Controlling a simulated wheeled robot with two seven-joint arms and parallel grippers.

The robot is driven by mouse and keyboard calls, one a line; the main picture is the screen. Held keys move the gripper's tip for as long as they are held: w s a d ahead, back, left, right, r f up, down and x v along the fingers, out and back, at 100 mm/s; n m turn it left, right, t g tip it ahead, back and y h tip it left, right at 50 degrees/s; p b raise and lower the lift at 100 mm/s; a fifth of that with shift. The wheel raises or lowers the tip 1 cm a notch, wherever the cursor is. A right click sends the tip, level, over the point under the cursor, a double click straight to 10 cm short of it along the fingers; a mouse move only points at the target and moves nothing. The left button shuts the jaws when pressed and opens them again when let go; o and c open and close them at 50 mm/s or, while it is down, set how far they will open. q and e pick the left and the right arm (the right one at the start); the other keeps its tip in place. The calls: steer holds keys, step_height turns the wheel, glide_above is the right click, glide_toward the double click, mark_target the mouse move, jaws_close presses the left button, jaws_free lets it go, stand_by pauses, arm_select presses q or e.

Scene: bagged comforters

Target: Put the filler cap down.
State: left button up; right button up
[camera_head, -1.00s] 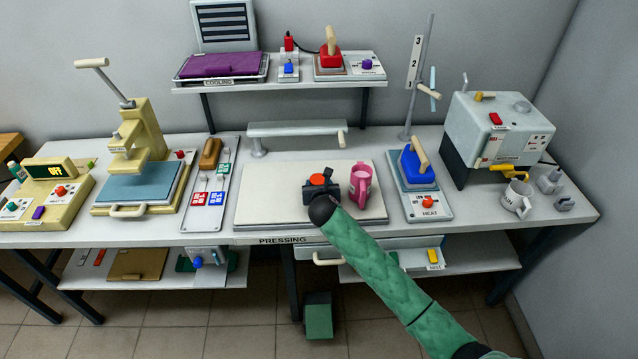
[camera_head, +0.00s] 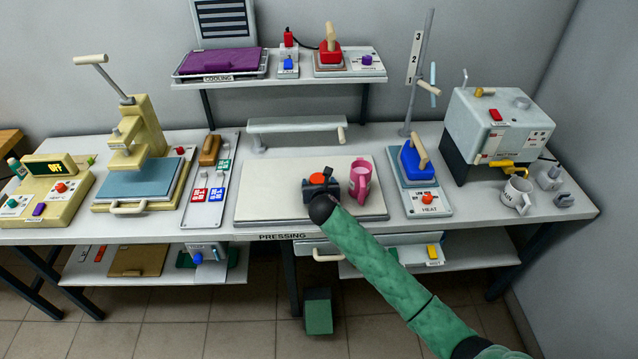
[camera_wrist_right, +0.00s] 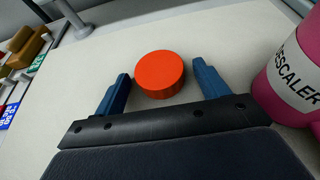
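The filler cap is an orange-red disc (camera_head: 317,179) over the pale pressing board (camera_head: 270,195). In the right wrist view the cap (camera_wrist_right: 160,74) lies between my right gripper's blue fingertips, with a narrow gap at each side. It appears to rest flat on the board. My right gripper (camera_head: 320,184) is open around it; it also shows in the right wrist view (camera_wrist_right: 162,85). The gripper body hides part of the cap in the head view. My left gripper is not in view.
A pink jug (camera_head: 360,182) labelled "descaler" stands close to the right of my gripper. The board's left half is clear.

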steer(key=shift+r, duration=0.6)
steer(key=b+v, duration=0.2)
steer(key=v, duration=0.8)
steer(key=shift+s+b, duration=0.25)
steer(key=shift+b, duration=0.15)
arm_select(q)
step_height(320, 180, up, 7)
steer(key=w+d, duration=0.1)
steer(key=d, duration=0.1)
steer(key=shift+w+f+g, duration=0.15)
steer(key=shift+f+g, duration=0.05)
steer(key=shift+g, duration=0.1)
arm_select(e)
steer(key=shift+v, duration=0.8)
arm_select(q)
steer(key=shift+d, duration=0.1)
